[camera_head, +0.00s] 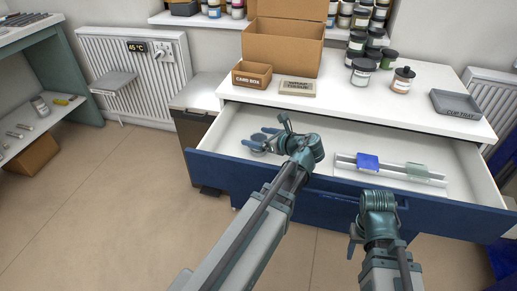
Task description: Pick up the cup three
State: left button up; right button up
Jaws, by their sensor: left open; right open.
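My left gripper (262,138) is over the left part of the open drawer (330,133), with its fingers apart. Small grey rounded shapes show close around its fingers, partly hidden by them, and I cannot tell which of these is a cup or whether any is touched. No label reading cup three is legible. My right gripper (355,240) is in front of the drawer's blue front, pointing down and mostly hidden by its own wrist; it holds nothing that I can see. A grey tray marked cup tray (462,103) sits on the right of the white worktop and looks empty.
A rail with a blue tile (368,161) and a pale green tile (417,170) lies in the drawer's right part. A cardboard box (283,45), a small card bin (251,75) and several jars (362,72) stand on the worktop.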

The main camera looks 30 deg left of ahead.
pick_arm(q)
jog(key=shift+a, duration=0.15)
jog(key=c, duration=1.5)
notch_tip(320, 180, up, 10)
jog(key=p, duration=1)
